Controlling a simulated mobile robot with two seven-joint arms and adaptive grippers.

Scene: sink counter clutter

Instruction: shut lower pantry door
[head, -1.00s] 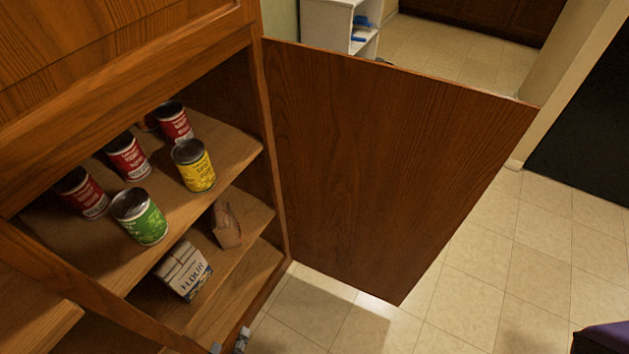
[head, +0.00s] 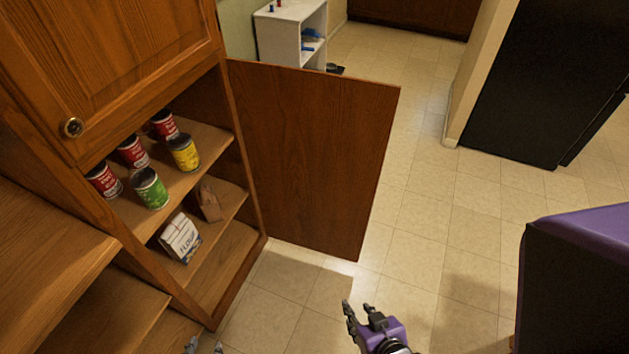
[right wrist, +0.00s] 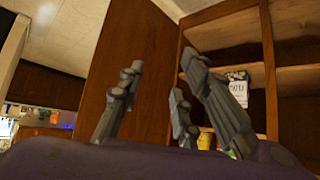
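The lower pantry door (head: 312,150) is a brown wooden panel, swung wide open from its hinge side at the right of the cabinet opening. My right gripper (head: 361,308) is open and empty, apart from the door and nearer to me than its lower edge. In the right wrist view my right gripper (right wrist: 160,80) shows its fingers spread, with the door (right wrist: 130,45) behind them and the shelves to the right. Two small grey tips at the bottom edge of the head view look like my left gripper (head: 204,346); the rest is cut off.
The open pantry shelves (head: 215,150) hold several cans, a flour bag (head: 180,238) and a brown packet (head: 209,202). The closed upper door (head: 130,60) has a round knob. A white shelf unit (head: 290,30) stands behind the lower door.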

